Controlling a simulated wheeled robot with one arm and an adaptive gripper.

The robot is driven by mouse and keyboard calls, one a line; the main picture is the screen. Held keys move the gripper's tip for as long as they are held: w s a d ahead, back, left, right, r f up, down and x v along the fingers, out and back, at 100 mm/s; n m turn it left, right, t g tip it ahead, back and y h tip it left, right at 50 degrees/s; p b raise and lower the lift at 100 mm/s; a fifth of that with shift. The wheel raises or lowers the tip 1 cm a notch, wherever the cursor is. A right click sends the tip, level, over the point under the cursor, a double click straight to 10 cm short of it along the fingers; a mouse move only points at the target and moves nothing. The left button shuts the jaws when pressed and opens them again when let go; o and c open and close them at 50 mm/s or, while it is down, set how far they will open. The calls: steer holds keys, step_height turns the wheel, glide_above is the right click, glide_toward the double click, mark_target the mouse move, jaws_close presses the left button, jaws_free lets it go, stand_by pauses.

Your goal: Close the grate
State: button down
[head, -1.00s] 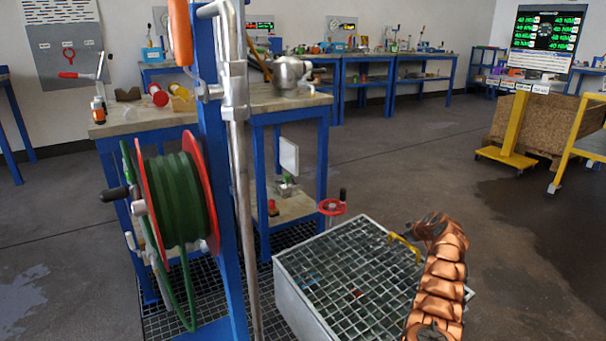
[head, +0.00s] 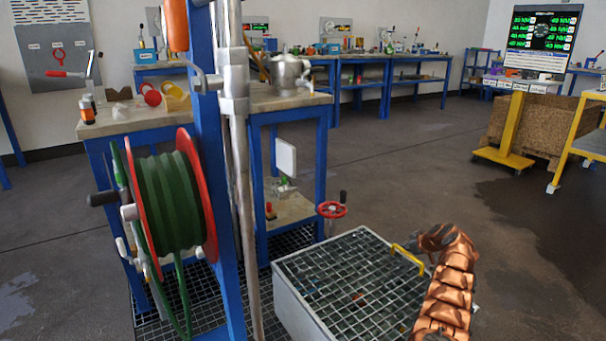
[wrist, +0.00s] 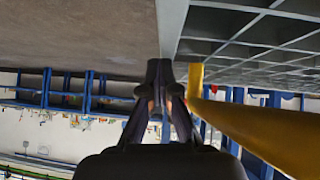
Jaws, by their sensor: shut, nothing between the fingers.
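The grate (head: 340,285) is a grey metal grid on top of a pale box (head: 293,305) at the lower middle of the head view. It appears to lie flat on the box, though I cannot tell if it is fully seated. A yellow handle (head: 408,254) stands at its far right edge. My gripper (head: 428,240) is beside the handle, partly hidden by my copper-coloured arm. In the wrist view my gripper (wrist: 166,72) is shut and empty. The yellow handle (wrist: 260,125) passes close on its right, outside the fingers. The grate (wrist: 250,35) fills the upper right there.
A blue post with a green hose reel (head: 172,205) stands left of the box. A red handwheel (head: 332,210) is just behind the box. Workbenches (head: 385,80) line the back. Floor to the right is open, up to a yellow stand (head: 510,130).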

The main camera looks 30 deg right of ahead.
steer(key=shift+s+a+f, duration=0.15)
steer(key=shift+s+f, duration=0.05)
steer(key=shift+f, duration=0.45)
steer(key=shift+s+a+f, duration=0.15)
steer(key=shift+f, duration=0.45)
steer(key=shift+r, duration=0.1)
steer(key=shift+r+p, duration=0.4)
steer(key=shift+p, duration=0.35)
steer(key=r+p, duration=0.4)
steer(key=r, duration=0.1)
steer(key=shift+w+d+r, duration=0.15)
steer(key=shift+w, duration=0.1)
steer(key=r+p, duration=0.1)
steer(key=p, duration=0.1)
steer(key=s+r+p, duration=0.1)
steer(key=p, duration=0.1)
steer(key=shift+s+d+r, duration=0.15)
steer(key=shift+s, duration=0.15)
steer(key=shift+s+d+r, duration=0.1)
steer(key=shift+s+r, duration=0.25)
steer(key=shift+s, duration=0.2)
steer(key=shift+d+p+v, duration=0.1)
steer(key=shift+p+v, duration=0.3)
steer(key=shift+v, duration=1.1)
steer(key=shift+d+p+v, duration=0.15)
steer(key=shift+p+v, duration=0.25)
steer(key=shift+v, duration=1.05)
